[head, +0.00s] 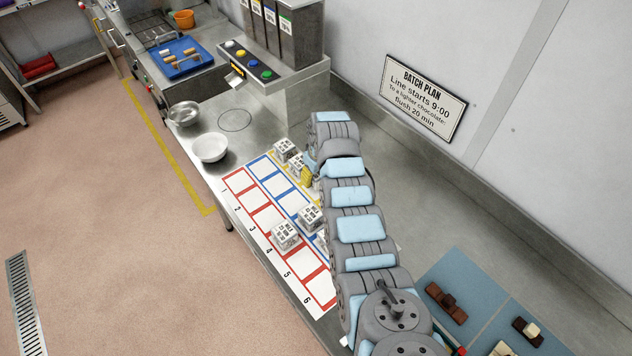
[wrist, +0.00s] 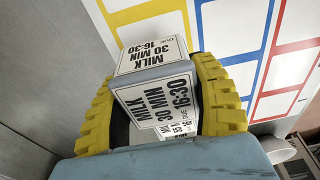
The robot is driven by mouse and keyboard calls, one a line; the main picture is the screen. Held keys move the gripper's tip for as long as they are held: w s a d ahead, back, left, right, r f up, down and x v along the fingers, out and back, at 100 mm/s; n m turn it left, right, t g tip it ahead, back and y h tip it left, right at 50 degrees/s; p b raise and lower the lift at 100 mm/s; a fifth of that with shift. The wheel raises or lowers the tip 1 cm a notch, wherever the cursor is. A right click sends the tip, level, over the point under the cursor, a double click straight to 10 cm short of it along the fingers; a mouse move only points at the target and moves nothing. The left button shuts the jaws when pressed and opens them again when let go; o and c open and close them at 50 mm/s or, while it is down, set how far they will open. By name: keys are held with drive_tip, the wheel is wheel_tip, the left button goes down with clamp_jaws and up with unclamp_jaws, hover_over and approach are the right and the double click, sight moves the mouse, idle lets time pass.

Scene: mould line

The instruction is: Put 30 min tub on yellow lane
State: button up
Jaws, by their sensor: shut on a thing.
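In the wrist view my gripper (wrist: 158,78) has its yellow fingers shut on a white tub (wrist: 160,100). The tub has a grey band and labels reading MILK, 30 MIN, DUE 16:30. The yellow lane (wrist: 142,17) shows just beyond the tub, as yellow-bordered white cells. I cannot tell whether the tub touches the surface. In the head view my gripper (head: 308,176) is partly hidden by my arm, low over the far side of the lane sheet. My arm hides most of the yellow lane there.
The red lane (head: 262,217) and blue lane (head: 274,183) lie side by side on the counter. Other white tubs (head: 285,149) (head: 285,236) (head: 309,217) stand on or near the lanes. A white bowl (head: 210,148) and a metal bowl (head: 184,113) stand at the left. A wall runs behind.

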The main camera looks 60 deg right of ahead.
drive_tip(key=shift+w+d+f, duration=0.1)
drive_tip(key=shift+d+f, duration=0.05)
drive_tip(key=shift+f, duration=1.6)
drive_tip(key=shift+f, duration=0.2)
drive_tip(key=o, duration=1.2)
drive_tip(key=shift+o, duration=0.2)
drive_tip(key=shift+s+r, duration=0.15)
drive_tip(key=shift+r, duration=1.25)
drive_tip(key=shift+s+r, duration=0.1)
drive_tip(key=shift+r, duration=1.25)
drive_tip(key=shift+s+a+r, duration=0.15)
drive_tip(key=shift+s+r, duration=0.05)
drive_tip(key=shift+r, duration=0.9)
drive_tip(key=shift+s+a+r, duration=0.1)
drive_tip(key=shift+s+r, duration=0.05)
drive_tip(key=shift+r, duration=1)
drive_tip(key=shift+s+a+r, duration=0.15)
drive_tip(key=shift+s+r, duration=0.05)
drive_tip(key=shift+r, duration=0.9)
